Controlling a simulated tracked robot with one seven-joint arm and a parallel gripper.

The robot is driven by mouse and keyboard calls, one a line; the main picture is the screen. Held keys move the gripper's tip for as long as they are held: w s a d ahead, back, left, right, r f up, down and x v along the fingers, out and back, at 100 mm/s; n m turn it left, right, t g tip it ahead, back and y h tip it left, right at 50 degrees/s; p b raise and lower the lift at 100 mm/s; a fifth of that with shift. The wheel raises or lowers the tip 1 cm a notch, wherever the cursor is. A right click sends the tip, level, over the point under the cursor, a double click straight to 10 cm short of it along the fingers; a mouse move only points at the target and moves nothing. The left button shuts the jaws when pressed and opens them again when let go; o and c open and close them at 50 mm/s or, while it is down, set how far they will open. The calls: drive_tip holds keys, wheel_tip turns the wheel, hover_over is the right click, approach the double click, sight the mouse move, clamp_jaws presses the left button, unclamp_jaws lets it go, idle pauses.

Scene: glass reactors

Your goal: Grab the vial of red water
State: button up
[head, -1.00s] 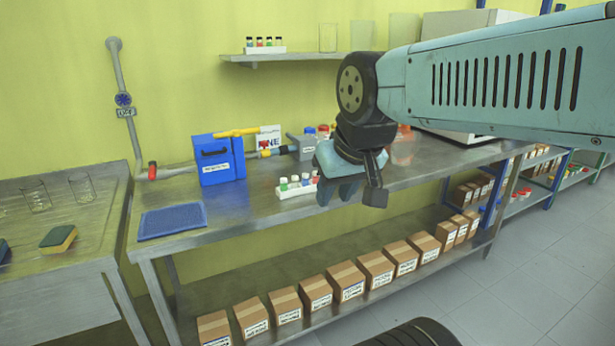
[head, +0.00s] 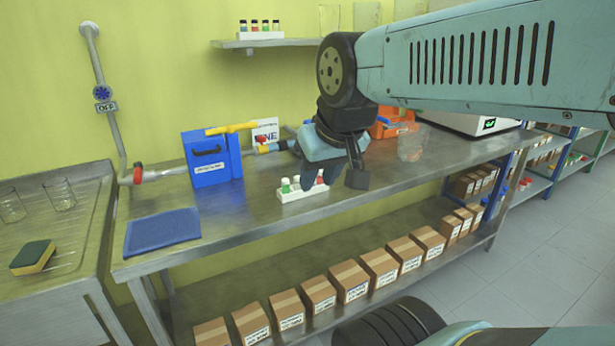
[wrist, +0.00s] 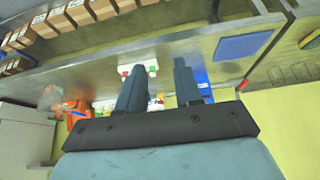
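A small white rack (head: 302,194) of capped vials stands on the steel bench. Green vials (head: 286,186) show at its left, and a red vial (head: 320,180) shows at its right end, partly hidden by my gripper. My gripper (head: 332,180) points down over the bench at the rack's right end, its fingers spread with nothing visible between them. In the wrist view, my gripper (wrist: 158,66) is also open. The rack (wrist: 138,68) lies beyond the left finger, which covers part of it; a bit of red (wrist: 125,73) shows beside that finger.
A blue box (head: 212,160) with a yellow-handled pipe stands behind left. A blue mat (head: 162,230) lies at the bench's left. An orange case (head: 392,124) and glassware (head: 411,147) are to the right. Another vial rack (head: 261,35) sits on the wall shelf (head: 290,41). Cardboard boxes (head: 350,282) line the lower shelf.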

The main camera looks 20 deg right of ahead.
drive_tip(key=shift+w+a, duration=0.1)
drive_tip(key=shift+a, duration=0.1)
drive_tip(key=shift+f, duration=0.1)
